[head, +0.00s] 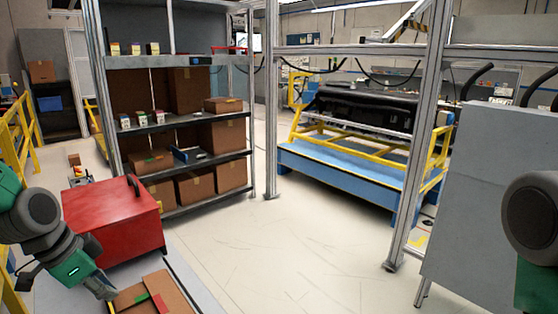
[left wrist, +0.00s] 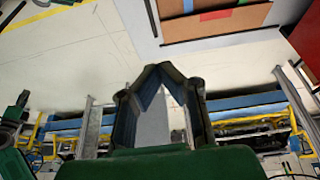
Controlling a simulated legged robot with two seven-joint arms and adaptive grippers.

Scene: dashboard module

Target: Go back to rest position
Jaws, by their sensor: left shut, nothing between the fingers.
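My left gripper (head: 106,292) is at the lower left of the head view, pointing down beside an open cardboard box (head: 160,297). In the left wrist view, its two dark fingers (left wrist: 160,68) come together at the tips, with nothing between them. The same cardboard box shows at the top of that view (left wrist: 215,22), apart from the fingers. Part of my right arm shows at the right edge of the head view, but its gripper is out of the picture.
A red case (head: 112,222) stands close behind my left gripper. A grey shelf (head: 205,160) holds several cartons. A black dashboard module (head: 365,105) rests on a blue and yellow stand (head: 345,170). A grey panel (head: 475,200) stands at right. The middle floor is clear.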

